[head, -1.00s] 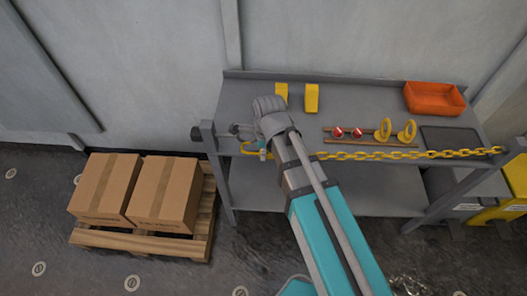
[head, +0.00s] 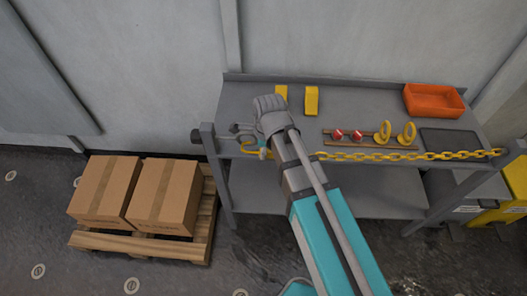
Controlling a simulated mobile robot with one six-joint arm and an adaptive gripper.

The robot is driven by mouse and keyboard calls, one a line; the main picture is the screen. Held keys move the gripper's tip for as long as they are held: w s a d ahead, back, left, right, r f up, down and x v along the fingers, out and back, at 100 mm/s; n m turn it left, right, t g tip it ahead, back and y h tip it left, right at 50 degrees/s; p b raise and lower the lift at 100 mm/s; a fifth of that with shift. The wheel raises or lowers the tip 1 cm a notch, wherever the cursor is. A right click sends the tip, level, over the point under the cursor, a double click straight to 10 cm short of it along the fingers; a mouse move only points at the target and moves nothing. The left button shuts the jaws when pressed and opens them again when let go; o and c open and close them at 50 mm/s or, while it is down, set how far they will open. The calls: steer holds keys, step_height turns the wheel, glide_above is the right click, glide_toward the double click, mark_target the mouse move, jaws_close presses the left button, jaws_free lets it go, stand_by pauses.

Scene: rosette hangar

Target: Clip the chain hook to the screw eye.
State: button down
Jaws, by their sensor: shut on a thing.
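A yellow chain (head: 430,155) runs along the front edge of the grey workbench, from its right end leftward until my arm hides it. My gripper (head: 244,135) is at the bench's front left corner, shut on the chain hook. A small yellow part (head: 248,147) shows just below the fingers; the hook's shape and latch are too small to make out. A dark grey fitting (head: 197,135) sticks out at the left corner post, left of my gripper. It may belong to the screw eye, but I cannot tell. I cannot see whether hook and eye touch.
On the bench (head: 240,97) stand two yellow blocks (head: 311,100), red-and-white round pieces and yellow rings (head: 384,131) on a wooden rack, an orange tray (head: 434,100) and a dark mat (head: 452,138). Two cartons (head: 166,192) sit on a pallet (head: 200,235) left of the bench.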

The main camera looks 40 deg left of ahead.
steer(key=shift+w+a, duration=0.45)
steer(key=shift+w, duration=0.2)
steer(key=shift+w+a, duration=0.45)
steer(key=shift+w, duration=0.15)
stand_by(0.8)
steer(key=shift+w+d, duration=0.8)
steer(key=shift+d, duration=0.35)
stand_by(0.8)
steer(key=shift+c, duration=2.2)
jaws_free()
steer(key=shift+a, duration=0.15)
